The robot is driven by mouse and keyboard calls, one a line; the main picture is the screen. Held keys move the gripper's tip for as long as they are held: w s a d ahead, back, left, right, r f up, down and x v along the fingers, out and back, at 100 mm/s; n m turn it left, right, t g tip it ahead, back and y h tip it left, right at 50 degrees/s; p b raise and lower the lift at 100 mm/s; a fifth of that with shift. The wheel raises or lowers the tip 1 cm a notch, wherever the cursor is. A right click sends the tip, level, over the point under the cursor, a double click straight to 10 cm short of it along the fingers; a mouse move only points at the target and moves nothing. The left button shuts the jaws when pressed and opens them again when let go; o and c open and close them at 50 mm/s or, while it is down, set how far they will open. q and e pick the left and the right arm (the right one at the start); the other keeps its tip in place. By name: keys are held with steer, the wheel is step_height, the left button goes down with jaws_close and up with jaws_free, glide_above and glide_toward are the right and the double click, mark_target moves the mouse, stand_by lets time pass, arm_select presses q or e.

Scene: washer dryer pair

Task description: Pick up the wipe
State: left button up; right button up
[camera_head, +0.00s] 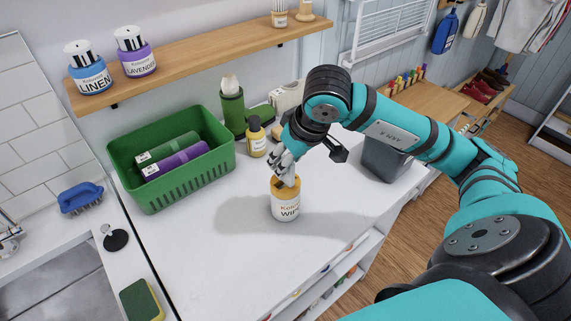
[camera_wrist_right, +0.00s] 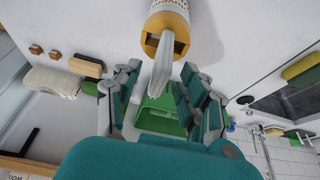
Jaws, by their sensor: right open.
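A white wipe canister (camera_head: 286,206) with an orange-yellow lid stands upright on the white counter. It also shows in the right wrist view (camera_wrist_right: 168,8). A white wipe (camera_wrist_right: 161,72) sticks out of the slot in its lid and points toward my palm. My right gripper (camera_head: 288,172) is above the canister. In the wrist view its fingers (camera_wrist_right: 155,82) are open on both sides of the wipe, with a gap on each side. In the head view the gripper mostly hides the wipe. My left gripper is not in view.
A green basket (camera_head: 180,190) with green and purple rolls stands left. Behind are a yellow bottle (camera_head: 256,142) and a green wipe-like dispenser (camera_head: 232,112). A dark grey bin (camera_head: 385,158) stands right. A shelf (camera_head: 200,50) overhangs the back. The counter's front is clear.

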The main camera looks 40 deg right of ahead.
steer(key=shift+x, duration=1.15)
jaws_close()
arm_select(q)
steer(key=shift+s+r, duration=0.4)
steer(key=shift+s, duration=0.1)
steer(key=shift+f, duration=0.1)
arm_select(e)
steer(key=shift+r, duration=0.15)
